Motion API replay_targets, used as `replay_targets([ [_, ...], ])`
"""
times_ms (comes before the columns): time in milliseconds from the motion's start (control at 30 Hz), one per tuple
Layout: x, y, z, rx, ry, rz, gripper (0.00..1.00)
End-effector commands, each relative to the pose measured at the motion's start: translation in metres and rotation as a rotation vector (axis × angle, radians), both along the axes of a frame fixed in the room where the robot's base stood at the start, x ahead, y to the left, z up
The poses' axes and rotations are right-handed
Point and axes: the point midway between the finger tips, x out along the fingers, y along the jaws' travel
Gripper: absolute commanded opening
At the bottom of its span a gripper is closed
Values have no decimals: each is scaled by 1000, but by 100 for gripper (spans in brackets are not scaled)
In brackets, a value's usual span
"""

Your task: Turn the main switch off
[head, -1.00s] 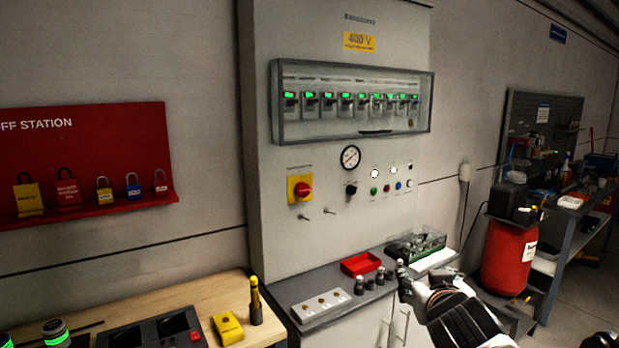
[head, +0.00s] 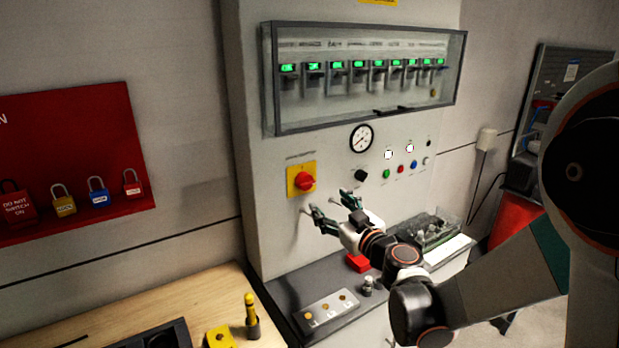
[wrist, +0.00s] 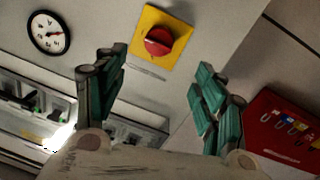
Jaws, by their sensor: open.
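The main switch (head: 305,181) is a red rotary knob on a yellow square plate on the grey cabinet front. In the wrist view the red knob (wrist: 159,41) shows ahead of and between the open fingers, toward the top of the picture. My gripper (head: 333,207) is open and empty, just below and right of the switch in the head view. In the wrist view my gripper (wrist: 155,90) has its two green-padded fingers spread wide, apart from the knob.
A glass-fronted breaker box (head: 366,78) with green lights is above the switch. A gauge (head: 361,138), a black selector knob (head: 361,175) and small buttons are to the right. The red lockout board (head: 75,150) hangs at left.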

Motion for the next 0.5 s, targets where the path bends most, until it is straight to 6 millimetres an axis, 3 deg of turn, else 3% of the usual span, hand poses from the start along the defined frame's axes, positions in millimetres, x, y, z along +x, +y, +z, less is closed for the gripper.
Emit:
replay_targets([
  [500, 78, 45, -1, 0, 0, -1, 64],
])
